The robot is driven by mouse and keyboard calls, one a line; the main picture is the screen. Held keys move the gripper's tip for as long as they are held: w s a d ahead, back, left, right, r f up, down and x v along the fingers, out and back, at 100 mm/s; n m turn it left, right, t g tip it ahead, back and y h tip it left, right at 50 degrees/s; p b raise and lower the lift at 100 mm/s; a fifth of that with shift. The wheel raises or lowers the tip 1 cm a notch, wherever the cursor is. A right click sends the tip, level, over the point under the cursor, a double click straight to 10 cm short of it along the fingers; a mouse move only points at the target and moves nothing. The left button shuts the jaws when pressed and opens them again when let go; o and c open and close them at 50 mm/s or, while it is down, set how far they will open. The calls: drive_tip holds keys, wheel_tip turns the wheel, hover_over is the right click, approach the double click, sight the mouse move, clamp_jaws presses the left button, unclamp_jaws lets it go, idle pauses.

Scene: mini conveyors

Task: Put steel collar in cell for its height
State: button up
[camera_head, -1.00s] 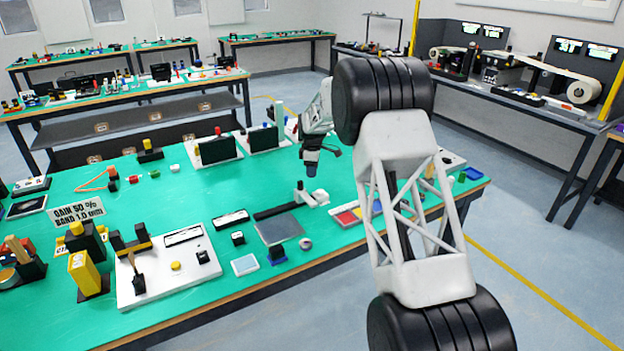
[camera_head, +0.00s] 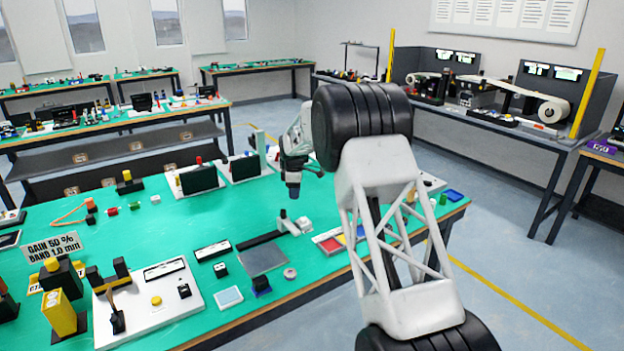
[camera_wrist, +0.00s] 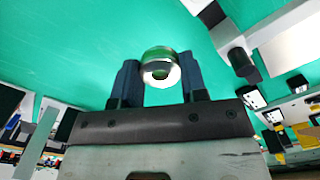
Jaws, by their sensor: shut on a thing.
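A shiny steel collar (camera_wrist: 159,67) with an open centre sits between the two blue fingertips of my gripper (camera_wrist: 160,80) in the wrist view. The gripper is shut on it. In the head view my gripper (camera_head: 293,192) points down above the green bench, over a small grey-and-white fixture (camera_head: 290,222); the collar is too small to make out there.
A grey plate (camera_head: 263,260) and a small round grey piece (camera_head: 290,273) lie near the front edge. A white panel with a yellow button (camera_head: 156,300) and a gain sign (camera_head: 53,247) stand left. Open green surface (camera_head: 180,225) lies left of the gripper.

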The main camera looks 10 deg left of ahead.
drive_tip(key=d+f+m, duration=0.1)
drive_tip(key=d+m, duration=0.3)
drive_tip(key=d, duration=0.8)
drive_tip(key=d+f+m, duration=0.2)
drive_tip(key=d+m, duration=0.2)
drive_tip(key=d, duration=0.9)
drive_tip(key=d+f+m, duration=0.1)
drive_tip(key=d+m, duration=0.4)
drive_tip(key=d, duration=0.8)
drive_tip(key=shift+w+d+f, duration=0.1)
drive_tip(key=shift+f, duration=0.25)
drive_tip(key=s+d+f+m, duration=0.6)
drive_tip(key=s+d+f, duration=0.5)
drive_tip(key=d+f, duration=0.3)
drive_tip(key=s+d+f, duration=0.1)
drive_tip(key=s+f, duration=0.4)
drive_tip(key=f, duration=0.3)
drive_tip(key=s+d+f, duration=0.1)
drive_tip(key=s+f, duration=0.3)
drive_tip(key=f, duration=0.4)
drive_tip(key=shift+s+f+m, duration=0.2)
drive_tip(key=shift+s+m, duration=0.2)
